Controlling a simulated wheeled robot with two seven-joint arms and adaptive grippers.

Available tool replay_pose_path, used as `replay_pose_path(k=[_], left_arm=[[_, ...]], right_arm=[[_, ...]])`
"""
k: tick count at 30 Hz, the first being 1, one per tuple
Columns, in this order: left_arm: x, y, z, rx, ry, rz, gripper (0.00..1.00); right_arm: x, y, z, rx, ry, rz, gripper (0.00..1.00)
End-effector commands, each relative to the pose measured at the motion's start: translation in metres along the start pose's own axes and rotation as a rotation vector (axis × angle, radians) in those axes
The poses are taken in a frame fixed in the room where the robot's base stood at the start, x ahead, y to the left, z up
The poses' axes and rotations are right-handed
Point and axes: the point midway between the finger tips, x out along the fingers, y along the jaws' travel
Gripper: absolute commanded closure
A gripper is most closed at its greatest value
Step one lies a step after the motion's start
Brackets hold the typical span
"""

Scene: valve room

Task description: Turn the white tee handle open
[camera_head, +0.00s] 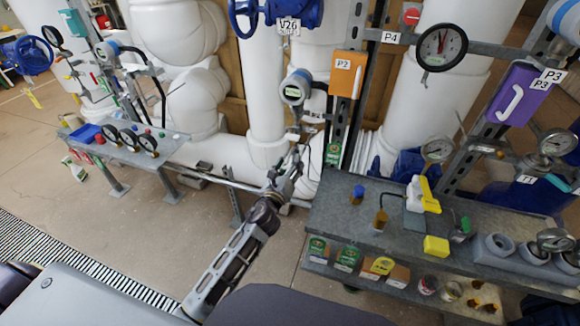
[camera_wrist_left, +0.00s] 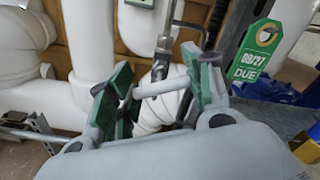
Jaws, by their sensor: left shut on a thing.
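The white tee handle (camera_wrist_left: 163,83) shows in the left wrist view as a short white bar between the green-padded fingers, on a dark metal stem that rises behind it. My left gripper (camera_wrist_left: 158,88) is shut on this handle, with one finger at each end of the bar. In the head view my left gripper (camera_head: 291,168) reaches in from below, in front of the white pipes. There the handle is too small and too covered by the fingers to make out. My right gripper is in neither view.
A metal bench (camera_head: 335,205) with a yellow block (camera_head: 436,246) and small parts stands right of my left arm. An orange P2 box (camera_head: 347,74) hangs above. A small table (camera_head: 180,146) with gauges stands at left. A green due tag (camera_wrist_left: 256,50) hangs right of the gripper.

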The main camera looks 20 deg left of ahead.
Motion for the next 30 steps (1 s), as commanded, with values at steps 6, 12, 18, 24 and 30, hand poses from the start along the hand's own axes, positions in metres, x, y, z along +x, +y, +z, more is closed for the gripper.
replay_pose_path(k=[6,12,18,24,30], left_arm=[[0.0,0.001,0.0,-0.195,-0.001,0.001,0.73],[0.0,0.002,0.0,-0.385,-0.001,0.0,0.73],[0.0,0.003,-0.001,-0.576,-0.001,0.002,0.73],[0.0,0.004,-0.001,-0.766,-0.001,0.001,0.73],[0.0,0.004,-0.001,-0.931,-0.002,0.002,0.73]], right_arm=[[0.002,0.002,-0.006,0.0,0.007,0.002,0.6],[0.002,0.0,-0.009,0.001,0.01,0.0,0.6],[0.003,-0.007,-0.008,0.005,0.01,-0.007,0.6],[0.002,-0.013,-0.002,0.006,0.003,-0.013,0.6],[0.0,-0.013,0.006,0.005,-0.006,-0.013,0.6]])
